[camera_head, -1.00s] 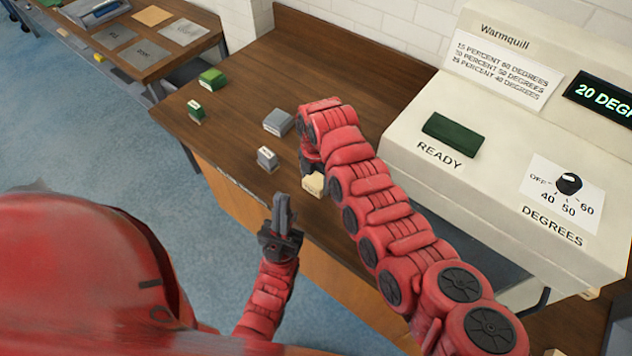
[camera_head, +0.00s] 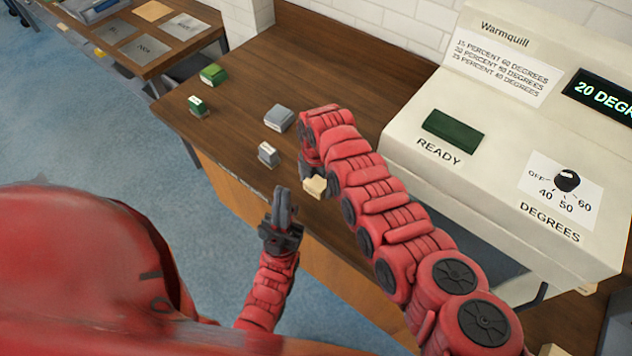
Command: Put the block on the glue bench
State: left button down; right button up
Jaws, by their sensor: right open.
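Several blocks lie on the brown wooden bench (camera_head: 345,55). A cream block (camera_head: 314,187) lies near its front edge. A small grey block (camera_head: 268,154) and a larger grey block (camera_head: 279,118) lie left of and behind it. Two green-topped blocks (camera_head: 213,75) (camera_head: 198,106) lie at the left end. My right gripper (camera_head: 307,180) points down beside the cream block, open; its fingers are largely hidden by its own wrist, and I cannot tell whether they touch the block. My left gripper (camera_head: 281,205) is in front of the bench edge, fingers together and empty. Which surface is the glue bench is not clear.
A white Warmquill machine (camera_head: 430,115) with a green READY button, dial and display stands on the right. Another wooden table (camera_head: 125,62) with grey labelled plates and a tan square stands at the far left. Blue floor lies between. The bench's back middle is clear.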

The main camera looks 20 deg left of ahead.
aim_at(316, 182)
jog(key=shift+r, duration=0.25)
jog(key=shift+w+r, duration=0.1)
jog(key=shift+r, duration=0.05)
notch_tip(316, 182, up, 11)
jog(key=b, duration=0.3)
jog(key=shift+r+b, duration=0.2)
jog(key=shift+b, duration=0.1)
